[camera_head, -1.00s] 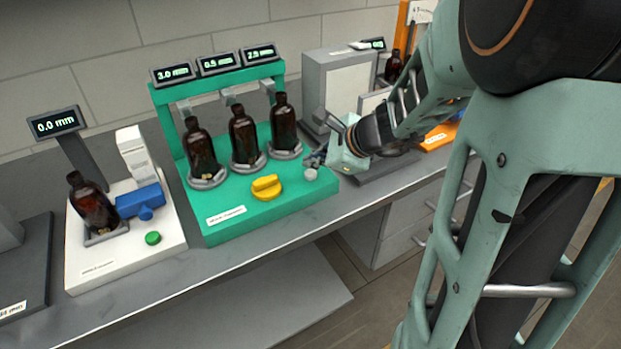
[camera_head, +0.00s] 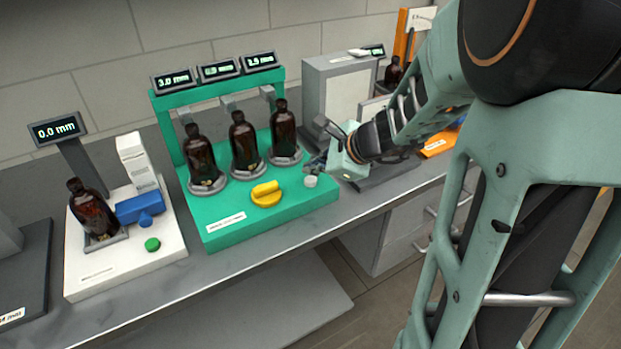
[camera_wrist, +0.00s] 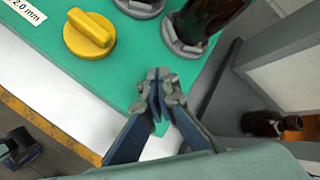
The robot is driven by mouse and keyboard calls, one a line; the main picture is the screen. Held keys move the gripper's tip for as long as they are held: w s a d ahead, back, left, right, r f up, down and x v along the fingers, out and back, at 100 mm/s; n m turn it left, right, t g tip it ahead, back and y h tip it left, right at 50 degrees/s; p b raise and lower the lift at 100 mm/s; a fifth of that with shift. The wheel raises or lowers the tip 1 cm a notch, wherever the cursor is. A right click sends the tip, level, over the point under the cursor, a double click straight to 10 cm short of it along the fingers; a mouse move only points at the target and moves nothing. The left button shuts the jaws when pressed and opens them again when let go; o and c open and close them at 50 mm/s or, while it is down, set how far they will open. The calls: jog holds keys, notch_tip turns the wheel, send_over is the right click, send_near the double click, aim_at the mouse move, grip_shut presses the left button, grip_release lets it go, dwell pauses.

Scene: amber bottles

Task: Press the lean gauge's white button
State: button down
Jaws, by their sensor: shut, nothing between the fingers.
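The green gauge stand (camera_head: 272,219) holds three amber bottles, the left (camera_head: 201,157), middle (camera_head: 243,142) and right (camera_head: 284,132), upright in grey cups. The white button (camera_head: 311,181) sits at the right front of its green base, right of the yellow knob (camera_head: 266,194). My gripper (camera_head: 314,166) is shut and empty, its fingertips close to the button, seeming just behind or above it; contact cannot be told. In the wrist view my fingertips (camera_wrist: 160,82) point over the green base's edge, and I cannot make out the button there. The yellow knob (camera_wrist: 89,33) shows at upper left.
Left stands a white base (camera_head: 125,271) with a tilted bottle (camera_head: 92,208), a blue clamp (camera_head: 140,207) and a green button (camera_head: 152,244). Behind my gripper is a grey box device (camera_head: 340,90). The counter's front edge (camera_head: 270,254) is clear.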

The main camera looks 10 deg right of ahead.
aim_at(312, 181)
jog(key=shift+f, duration=0.1)
dwell(0.3)
jog(key=shift+f+b, duration=0.3)
jog(key=shift+b, duration=0.25)
jog(key=shift+f+b, duration=0.5)
jog(key=shift+b, duration=0.05)
dwell(0.4)
jog(key=shift+r, duration=0.1)
dwell(0.3)
jog(key=shift+r+p, duration=0.75)
jog(key=shift+r, duration=0.05)
notch_tip(312, 181, up, 5)
jog(key=p, duration=0.4)
dwell(0.6)
